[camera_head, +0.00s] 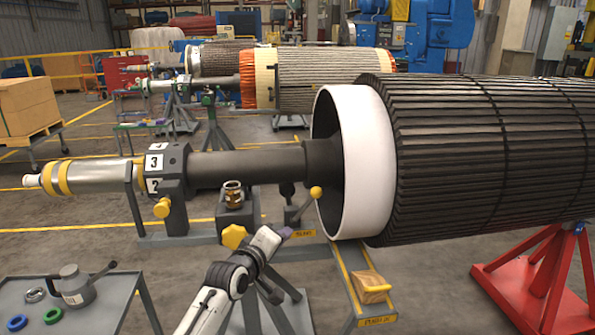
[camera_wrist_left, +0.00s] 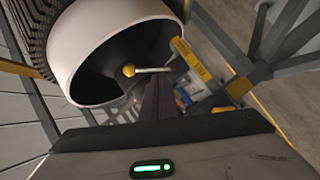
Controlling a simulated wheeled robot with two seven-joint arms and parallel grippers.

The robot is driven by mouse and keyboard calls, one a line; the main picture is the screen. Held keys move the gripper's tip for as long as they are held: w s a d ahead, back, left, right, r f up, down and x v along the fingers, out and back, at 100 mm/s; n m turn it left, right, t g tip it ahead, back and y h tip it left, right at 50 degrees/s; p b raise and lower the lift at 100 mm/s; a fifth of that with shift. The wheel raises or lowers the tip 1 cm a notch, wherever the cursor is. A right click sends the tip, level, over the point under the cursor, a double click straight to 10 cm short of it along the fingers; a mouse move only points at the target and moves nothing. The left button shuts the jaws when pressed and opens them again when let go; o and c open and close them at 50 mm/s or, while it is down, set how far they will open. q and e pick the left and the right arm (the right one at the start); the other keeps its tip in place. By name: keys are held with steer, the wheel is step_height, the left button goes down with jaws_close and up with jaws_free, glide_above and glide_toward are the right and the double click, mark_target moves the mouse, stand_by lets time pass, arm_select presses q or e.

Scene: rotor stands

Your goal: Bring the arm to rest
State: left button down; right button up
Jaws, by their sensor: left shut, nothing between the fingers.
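My left arm reaches up from the bottom centre in the head view. Its gripper (camera_head: 284,233) is shut and empty, with a purplish tip, in front of the rotor stand. The large dark rotor (camera_head: 470,150) lies level with a white end ring (camera_head: 362,160). A lever with a yellow knob (camera_head: 316,192) shows just above and right of the gripper. In the left wrist view, the shut fingers (camera_wrist_left: 160,98) point toward the white ring (camera_wrist_left: 105,45), with the yellow knob (camera_wrist_left: 128,70) beside them. I cannot tell whether they touch anything. My right gripper is not in view.
A grey cart (camera_head: 100,315) with a jug (camera_head: 74,287) and several rings stands at bottom left. A wooden block (camera_head: 371,287) sits on a yellow-edged rail to the gripper's right. A red stand (camera_head: 540,282) is at right. Open floor lies left of the arm.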

arm_select(q)
steer(key=s+a+f+m+g+y, duration=0.1)
steer(key=s+a+f+m, duration=0.25)
steer(key=s+f, duration=0.75)
steer(key=s+a+f+m+g+y, duration=0.15)
steer(key=s+a+f, duration=0.25)
steer(key=s+f, duration=0.75)
steer(key=s+a+f+m+g, duration=0.1)
steer(key=s+m, duration=0.1)
steer(key=s, duration=0.5)
steer(key=s+a+f+m, duration=0.1)
steer(key=s+a+f, duration=0.1)
steer(key=s, duration=0.5)
steer(key=s+a+f+m+g, duration=0.1)
steer(key=s+m, duration=0.1)
steer(key=s, duration=0.6)
steer(key=shift+a+f+m+g+y, duration=0.25)
steer(key=shift+f+m+g+y, duration=0.05)
steer(key=shift+g+y, duration=0.05)
